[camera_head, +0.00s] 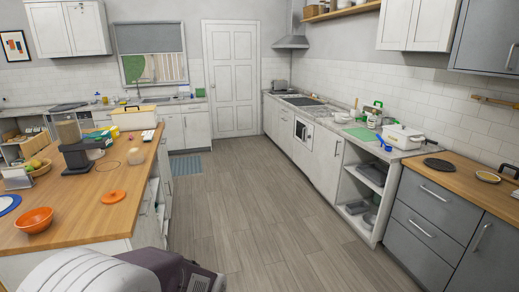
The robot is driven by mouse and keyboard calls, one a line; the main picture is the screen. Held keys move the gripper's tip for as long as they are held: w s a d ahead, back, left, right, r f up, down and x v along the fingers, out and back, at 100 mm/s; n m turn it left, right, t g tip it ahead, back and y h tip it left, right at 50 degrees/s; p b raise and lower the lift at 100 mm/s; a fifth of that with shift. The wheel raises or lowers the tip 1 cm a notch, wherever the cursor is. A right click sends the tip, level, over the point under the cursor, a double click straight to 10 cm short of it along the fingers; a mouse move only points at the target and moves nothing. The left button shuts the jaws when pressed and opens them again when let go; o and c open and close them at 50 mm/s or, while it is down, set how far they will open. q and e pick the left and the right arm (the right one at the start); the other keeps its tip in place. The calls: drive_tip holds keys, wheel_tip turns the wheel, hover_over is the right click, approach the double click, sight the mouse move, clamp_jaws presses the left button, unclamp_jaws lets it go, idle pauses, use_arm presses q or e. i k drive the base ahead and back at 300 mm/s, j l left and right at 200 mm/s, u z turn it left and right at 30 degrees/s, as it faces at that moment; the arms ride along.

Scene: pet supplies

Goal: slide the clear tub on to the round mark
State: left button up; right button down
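A small clear tub (135,156) appears to stand on the wooden island top, near its right edge. A faint round mark (107,166) shows on the wood just left of the tub and a little nearer; the two look apart. Neither of my grippers is in view; only white and dark parts, probably mine, show at the bottom left.
The island top (95,225) also holds an orange bowl (34,219), a dark appliance (74,150), a fruit bowl (40,167) and a cream box (134,117). The floor (255,215) right of the island is clear. Grey drawers (430,215) stand at right.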

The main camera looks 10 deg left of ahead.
sight(135, 157)
drive_tip(key=i+j+u, duration=0.25)
drive_tip(key=i+u, duration=0.2)
drive_tip(key=i, duration=0.75)
drive_tip(key=i+l+u, duration=0.2)
drive_tip(key=i+u, duration=0.3)
drive_tip(key=i, duration=0.65)
drive_tip(key=i+u, duration=0.45)
drive_tip(key=i+l+u, duration=0.15)
drive_tip(key=u, duration=0.3)
drive_tip(key=i+l+u, duration=0.6)
drive_tip(key=u, duration=0.25)
drive_tip(key=i+l+u, duration=0.2)
drive_tip(key=l+u, duration=0.25)
